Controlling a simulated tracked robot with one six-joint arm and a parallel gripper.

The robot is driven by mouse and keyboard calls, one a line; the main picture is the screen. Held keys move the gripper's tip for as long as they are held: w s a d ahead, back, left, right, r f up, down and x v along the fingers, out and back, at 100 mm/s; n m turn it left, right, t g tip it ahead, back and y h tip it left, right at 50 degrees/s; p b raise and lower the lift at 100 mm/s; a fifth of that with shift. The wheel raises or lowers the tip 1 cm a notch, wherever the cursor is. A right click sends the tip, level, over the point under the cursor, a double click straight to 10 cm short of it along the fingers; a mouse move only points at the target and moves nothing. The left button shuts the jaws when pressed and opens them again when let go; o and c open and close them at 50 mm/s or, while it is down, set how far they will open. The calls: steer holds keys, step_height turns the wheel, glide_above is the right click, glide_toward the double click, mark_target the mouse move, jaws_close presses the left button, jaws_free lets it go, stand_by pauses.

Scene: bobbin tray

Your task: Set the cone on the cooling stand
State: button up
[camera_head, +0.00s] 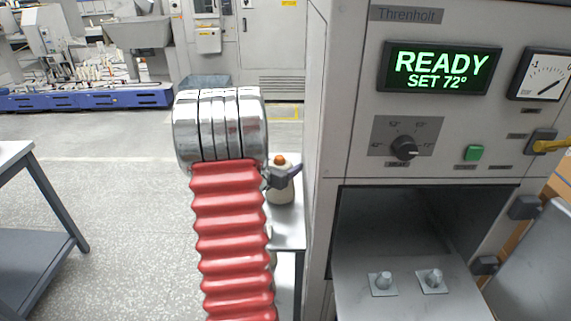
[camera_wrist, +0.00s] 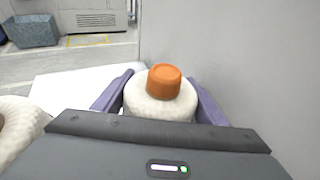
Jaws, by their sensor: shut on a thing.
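The cone (camera_wrist: 160,105) is cream-white with an orange top, seen from above in the wrist view. It also shows in the head view (camera_head: 281,193), partly hidden by my gripper (camera_head: 284,174). The purple fingers of my gripper (camera_wrist: 160,90) close on its two sides, and it looks about upright. Below it in the head view is a pale grey stand (camera_head: 290,232) beside the machine. My arm hides much of that stand, and I cannot tell whether the cone touches it. The stand's pale top (camera_wrist: 75,85) also shows in the wrist view.
A second cream-white rounded thing (camera_wrist: 17,125) is cut off at the wrist view's left edge. The machine (camera_head: 350,150) reads READY, SET 72°. Its open chamber has a plate (camera_head: 408,302) with two bare pegs. A grey table (camera_head: 40,240) stands left, with clear floor between.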

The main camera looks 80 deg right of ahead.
steer(key=o, duration=1.3)
steer(key=v, duration=1.2)
steer(key=shift+s+r, duration=0.1)
